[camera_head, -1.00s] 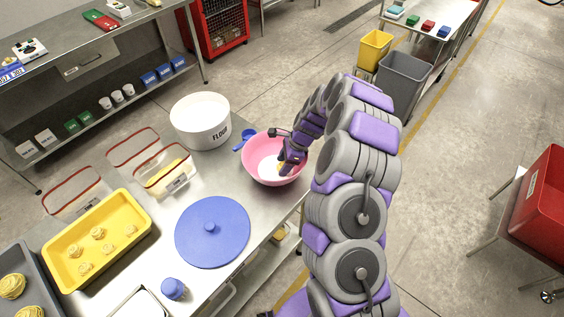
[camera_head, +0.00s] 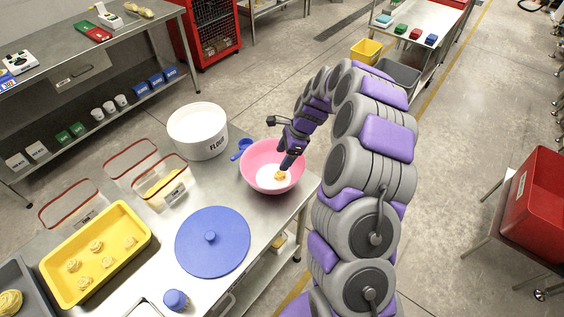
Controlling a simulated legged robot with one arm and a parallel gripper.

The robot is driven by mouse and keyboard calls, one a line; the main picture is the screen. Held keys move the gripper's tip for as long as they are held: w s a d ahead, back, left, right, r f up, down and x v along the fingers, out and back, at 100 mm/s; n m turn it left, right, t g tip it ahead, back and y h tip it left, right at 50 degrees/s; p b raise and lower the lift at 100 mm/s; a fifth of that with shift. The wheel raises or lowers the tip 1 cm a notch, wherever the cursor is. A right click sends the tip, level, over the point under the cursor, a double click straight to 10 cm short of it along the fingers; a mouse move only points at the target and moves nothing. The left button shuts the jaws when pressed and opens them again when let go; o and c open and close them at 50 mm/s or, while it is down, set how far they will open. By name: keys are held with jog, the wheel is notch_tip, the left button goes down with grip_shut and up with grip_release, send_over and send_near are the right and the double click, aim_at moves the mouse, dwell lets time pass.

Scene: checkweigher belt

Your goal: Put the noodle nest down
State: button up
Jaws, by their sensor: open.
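A noodle nest (camera_head: 280,175), small and yellow-orange, lies on the white contents of the pink bowl (camera_head: 258,184). My gripper (camera_head: 285,166) is open, just above the nest and inside the bowl's rim at its right side. A small gap seems to show between the fingertips and the nest, though whether they touch is hard to tell at this size. More nests (camera_head: 96,246) sit spaced apart in the yellow tray (camera_head: 62,292) at the left.
A white flour tub (camera_head: 190,143) and a blue scoop (camera_head: 241,150) stand beside the bowl. A round blue lid (camera_head: 229,252) lies in front of it. Clear containers with red rims (camera_head: 135,155) are left. The steel table's edge runs just right of the bowl.

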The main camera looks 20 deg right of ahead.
jog(key=s+a+r+n+g, duration=0.1)
jog(key=s+a+r+n, duration=0.35)
jog(key=s+r, duration=0.3)
jog(key=s+a+r+n, duration=0.3)
jog(key=s+r+n, duration=0.25)
jog(key=r, duration=0.25)
jog(key=s+d+r+n+h, duration=0.1)
jog(key=s+n, duration=0.2)
jog(key=s, duration=0.6)
jog(key=s+d+r+n+g+h, duration=0.1)
jog(key=s+n+h, duration=0.1)
jog(key=s, duration=0.8)
jog(key=s+d+r+n+h, duration=0.1)
jog(key=s+n, duration=0.3)
jog(key=s, duration=0.5)
jog(key=shift+s+r+n, duration=0.2)
jog(key=shift+s+n, duration=0.05)
jog(key=shift+n, duration=0.05)
